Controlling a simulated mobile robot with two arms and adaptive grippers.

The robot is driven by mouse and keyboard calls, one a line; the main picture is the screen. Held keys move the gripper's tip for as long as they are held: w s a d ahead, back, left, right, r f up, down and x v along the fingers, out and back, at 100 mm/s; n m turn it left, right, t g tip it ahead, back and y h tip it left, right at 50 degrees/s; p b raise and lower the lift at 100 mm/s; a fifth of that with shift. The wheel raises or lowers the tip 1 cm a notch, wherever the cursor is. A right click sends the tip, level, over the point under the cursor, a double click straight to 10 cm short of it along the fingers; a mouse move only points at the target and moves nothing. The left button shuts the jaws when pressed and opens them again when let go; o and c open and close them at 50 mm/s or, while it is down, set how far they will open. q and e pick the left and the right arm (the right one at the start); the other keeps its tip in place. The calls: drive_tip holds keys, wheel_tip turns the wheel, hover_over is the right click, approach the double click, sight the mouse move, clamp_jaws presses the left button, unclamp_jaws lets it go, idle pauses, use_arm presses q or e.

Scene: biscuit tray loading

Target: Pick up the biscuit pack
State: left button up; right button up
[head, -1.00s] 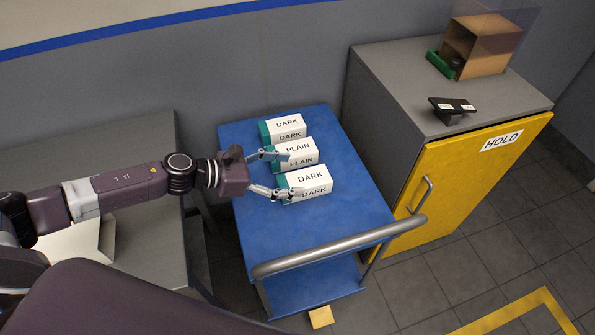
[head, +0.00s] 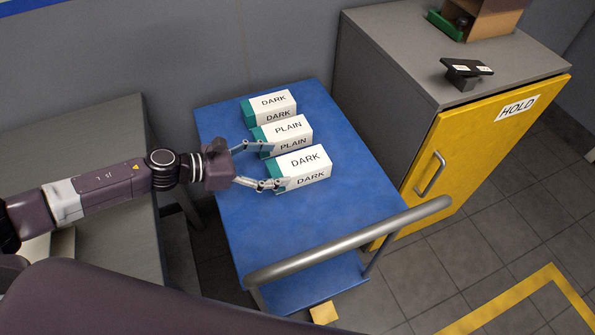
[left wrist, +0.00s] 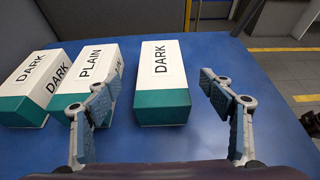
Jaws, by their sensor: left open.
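Three white biscuit packs with teal ends lie in a row on the blue cart top: a far DARK pack (head: 270,105), a middle PLAIN pack (head: 287,132) and a near DARK pack (head: 303,165). My left gripper (head: 276,166) is open and empty, at the teal ends of the packs. In the left wrist view, the near DARK pack (left wrist: 163,75) lies ahead in the gap between the fingers (left wrist: 160,84). The left finger there overlaps the end of the PLAIN pack (left wrist: 88,62); I cannot tell whether they touch. My right gripper is out of view.
The blue cart (head: 235,215) has a grey handle rail (head: 350,240) at its near side. A grey cabinet with a yellow HOLD door (head: 475,150) stands to the right, with a black stand (head: 465,70) on top. A grey table (head: 100,130) is at the left.

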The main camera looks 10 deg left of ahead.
sight(292, 164)
use_arm(q)
drive_tip(key=shift+w+d, duration=0.3)
drive_tip(key=shift+d, duration=0.15)
drive_tip(key=p+x, duration=0.1)
drive_tip(key=x, duration=0.5)
drive_tip(key=shift+d+f+p, duration=0.15)
drive_tip(key=shift+f+p, duration=0.25)
drive_tip(key=shift+f, duration=0.1)
drive_tip(key=shift+c, duration=0.5)
drive_tip(key=c, duration=1.3)
